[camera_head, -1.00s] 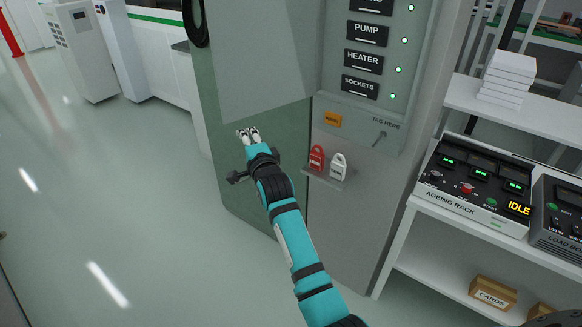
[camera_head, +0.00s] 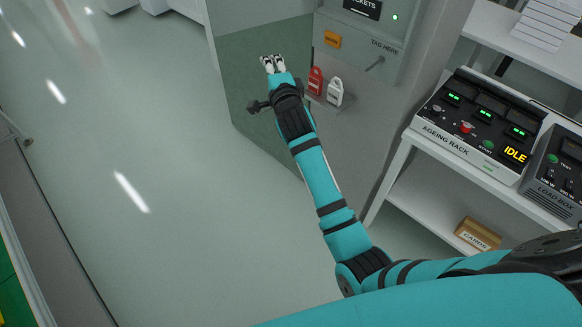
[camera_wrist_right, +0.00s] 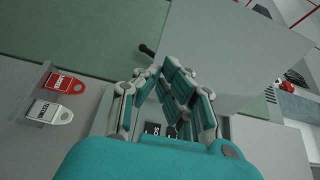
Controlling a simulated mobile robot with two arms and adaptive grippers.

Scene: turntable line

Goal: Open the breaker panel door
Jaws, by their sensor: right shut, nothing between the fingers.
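The breaker panel door (camera_head: 259,17) is a plain grey sheet standing out to the left of the breaker panel (camera_head: 362,43); the breaker labels are uncovered. Most of the door is cut off by the top of the head view. In the right wrist view the door (camera_wrist_right: 235,50) fills the upper middle, beyond the fingers. My right gripper (camera_head: 272,64) is shut and empty, just below the door's lower edge in the head view; I cannot tell whether it touches the door. It also shows in the right wrist view (camera_wrist_right: 178,88). My left gripper is out of view.
Red (camera_head: 315,81) and white (camera_head: 335,92) lockout tags hang on a small ledge right of my gripper. A shelf at right carries the ageing rack (camera_head: 478,118) and load box (camera_head: 557,182). The floor (camera_head: 150,110) at left is open.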

